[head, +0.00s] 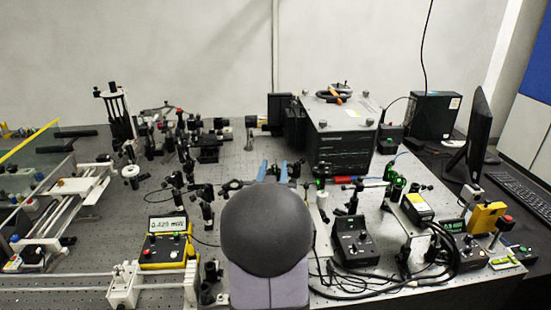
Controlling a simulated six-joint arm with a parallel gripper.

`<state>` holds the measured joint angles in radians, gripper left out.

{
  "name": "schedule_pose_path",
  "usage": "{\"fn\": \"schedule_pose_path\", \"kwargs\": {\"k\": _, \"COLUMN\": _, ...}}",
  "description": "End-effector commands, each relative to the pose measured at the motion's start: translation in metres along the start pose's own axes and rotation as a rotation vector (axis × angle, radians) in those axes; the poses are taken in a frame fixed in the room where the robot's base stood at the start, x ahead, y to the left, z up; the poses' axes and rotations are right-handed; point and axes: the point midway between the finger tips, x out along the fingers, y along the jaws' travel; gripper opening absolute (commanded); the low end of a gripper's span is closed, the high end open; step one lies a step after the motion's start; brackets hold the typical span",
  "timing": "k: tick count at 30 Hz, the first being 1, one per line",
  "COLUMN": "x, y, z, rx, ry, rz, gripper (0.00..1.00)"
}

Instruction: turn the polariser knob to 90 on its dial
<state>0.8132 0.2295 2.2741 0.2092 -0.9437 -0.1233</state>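My gripper (273,171) reaches over the middle of the bench, seen from behind. Its two blue fingertips stand apart with a gap between them, and I see nothing held in the gap. The dark round part of my arm hides the rest of the gripper and the bench just in front of it. Small black optical mounts stand close to the fingertips on both sides. I cannot tell which of them is the polariser, and its knob and dial marks are too small or hidden to read.
A yellow power meter (168,243) reading about 0.429 mW stands at the left front. A large black instrument box (338,135) stands behind right. A black control box (356,241) and cables crowd the right. Posts and mounts leave little free room around my gripper.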

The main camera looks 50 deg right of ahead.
Motion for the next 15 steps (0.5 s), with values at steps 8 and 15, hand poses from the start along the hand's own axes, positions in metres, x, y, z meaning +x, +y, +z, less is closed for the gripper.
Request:
{"fn": "schedule_pose_path", "kwargs": {"k": 8, "x": 0.034, "y": 0.000, "z": -0.001, "rx": -0.001, "ry": -0.002, "rz": 0.000, "gripper": 0.33}}
{"fn": "schedule_pose_path", "kwargs": {"k": 15, "x": 0.051, "y": 0.000, "z": 0.000, "rx": -0.001, "ry": -0.001, "rz": -0.001, "gripper": 0.33}}
